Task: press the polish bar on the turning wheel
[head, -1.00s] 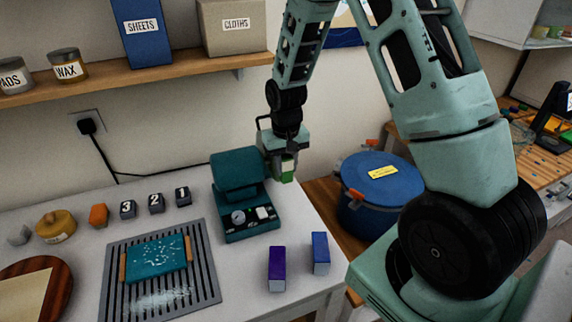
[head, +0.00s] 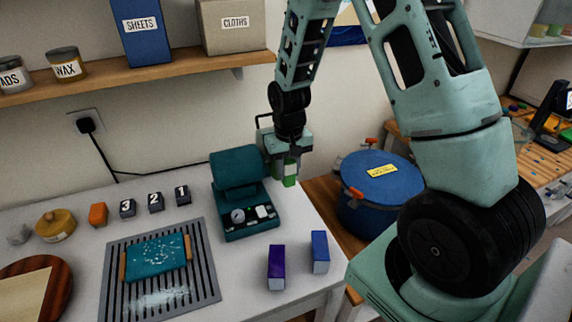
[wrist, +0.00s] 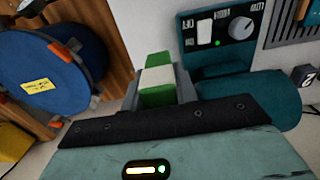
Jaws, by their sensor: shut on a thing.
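My gripper (head: 288,168) is shut on a green bar with a pale band, probably the polish bar (wrist: 157,78). The bar's green lower end (head: 290,180) shows below the fingers in the head view. I hold it above the table, just right of the teal polishing machine (head: 238,172). The machine has a control panel with a dial (head: 237,216) and a pale switch. In the wrist view a green light (wrist: 217,71) shows by the panel. The wheel cannot be made out clearly, so its turning and any contact with the bar cannot be told.
A purple block (head: 276,267) and a blue block (head: 320,252) stand at the table's front right. A blue lidded tub (head: 375,200) stands beyond the right edge. A slotted grey tray (head: 208,280) holds a teal panel (head: 157,258). A shelf (head: 150,80) hangs above.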

